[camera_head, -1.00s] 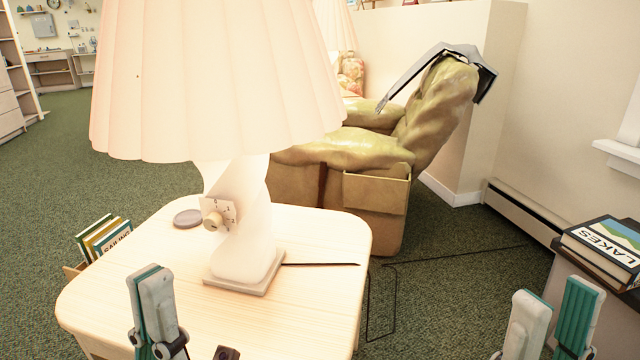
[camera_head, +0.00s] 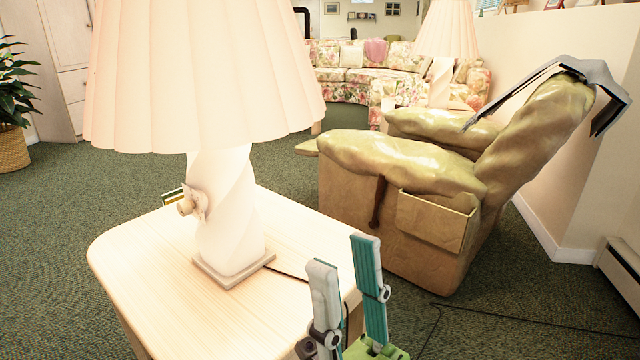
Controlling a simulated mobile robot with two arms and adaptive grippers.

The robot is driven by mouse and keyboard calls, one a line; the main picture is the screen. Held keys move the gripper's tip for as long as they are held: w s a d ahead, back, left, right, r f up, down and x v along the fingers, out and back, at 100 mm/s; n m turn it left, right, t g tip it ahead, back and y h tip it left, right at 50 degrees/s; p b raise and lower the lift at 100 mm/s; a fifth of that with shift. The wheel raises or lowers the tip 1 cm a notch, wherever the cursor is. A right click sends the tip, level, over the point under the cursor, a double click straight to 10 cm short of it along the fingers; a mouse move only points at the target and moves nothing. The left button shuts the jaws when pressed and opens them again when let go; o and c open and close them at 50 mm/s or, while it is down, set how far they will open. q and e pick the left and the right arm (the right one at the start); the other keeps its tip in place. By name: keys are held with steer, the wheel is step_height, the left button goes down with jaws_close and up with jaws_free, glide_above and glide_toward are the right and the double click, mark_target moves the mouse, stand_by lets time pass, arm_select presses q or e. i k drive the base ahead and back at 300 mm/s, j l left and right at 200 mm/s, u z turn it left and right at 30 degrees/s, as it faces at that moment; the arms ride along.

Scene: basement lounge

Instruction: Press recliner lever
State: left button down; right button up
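The recliner (camera_head: 400,225) is tan-green, with a puffy armrest and a tilted back, and stands beyond the side table. Its lever (camera_head: 377,203) is a dark brown upright strip on the near side, left of a side pocket. My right gripper (camera_head: 345,250) points up at the bottom centre, in front of the table's right edge. Its two fingers stand apart with nothing between them. It is well short of the lever. My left gripper is out of view.
A wooden side table (camera_head: 150,285) with a lit lamp (camera_head: 225,215) stands between me and the recliner. A floral sofa (camera_head: 365,65) is farther back. A cord crosses the carpet at lower right.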

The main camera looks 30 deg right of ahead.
mark_target(373, 224)
steer(key=i+l+u, duration=0.1)
steer(key=l+u, duration=0.25)
steer(key=l, duration=0.35)
steer(key=l+u, duration=0.35)
steer(key=l, duration=0.4)
steer(key=l+u, duration=0.35)
steer(key=l, duration=0.4)
steer(key=i+l+z, duration=0.1)
steer(key=l+z, duration=0.4)
steer(key=l, duration=0.35)
steer(key=l+z, duration=0.15)
steer(key=z, duration=0.3)
steer(key=i+z, duration=0.15)
steer(key=z, duration=0.35)
steer(key=i+l+z, duration=0.1)
steer(key=z, duration=0.35)
steer(key=i+j, duration=0.1)
steer(key=i+z, duration=0.05)
